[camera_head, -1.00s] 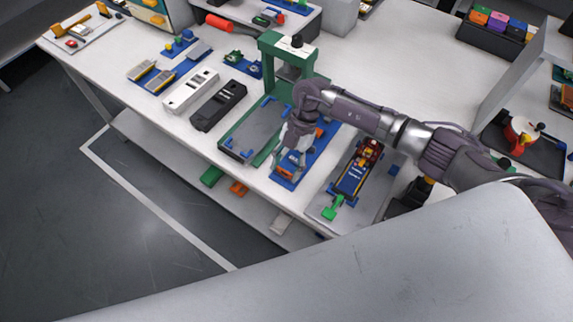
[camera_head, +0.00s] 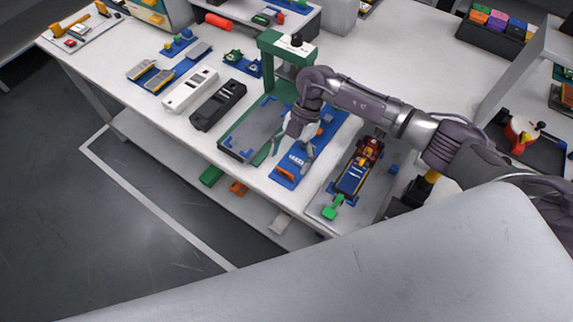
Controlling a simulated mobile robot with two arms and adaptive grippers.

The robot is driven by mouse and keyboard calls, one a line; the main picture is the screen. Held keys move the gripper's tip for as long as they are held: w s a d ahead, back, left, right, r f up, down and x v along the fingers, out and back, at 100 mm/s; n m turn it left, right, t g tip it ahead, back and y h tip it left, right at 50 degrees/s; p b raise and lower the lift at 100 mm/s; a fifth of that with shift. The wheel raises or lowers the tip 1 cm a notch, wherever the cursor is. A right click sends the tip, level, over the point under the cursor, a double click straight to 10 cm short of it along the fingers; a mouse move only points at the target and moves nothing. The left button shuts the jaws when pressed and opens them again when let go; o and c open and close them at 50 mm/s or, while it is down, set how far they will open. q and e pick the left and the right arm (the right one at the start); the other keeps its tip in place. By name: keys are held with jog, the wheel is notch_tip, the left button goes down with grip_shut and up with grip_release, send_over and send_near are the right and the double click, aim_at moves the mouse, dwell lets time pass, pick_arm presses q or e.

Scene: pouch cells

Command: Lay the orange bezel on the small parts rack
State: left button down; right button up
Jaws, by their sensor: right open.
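An orange bezel (camera_head: 285,174) lies at the front end of a long blue rack (camera_head: 327,140), which I take for the small parts rack, near the table's front edge. My right gripper (camera_head: 292,154) is open and empty, just above and behind the bezel, with its fingers spread and apart from it. The gripper and wrist hide part of the rack's middle. My left gripper is not in view.
A green press frame (camera_head: 288,48) with a grey plate stands left of the rack. A grey board (camera_head: 325,207) with a blue and yellow assembly lies to its right. Black (camera_head: 218,106) and white (camera_head: 190,90) housings lie further left.

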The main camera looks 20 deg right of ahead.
jog(key=v, duration=0.9)
dwell(0.5)
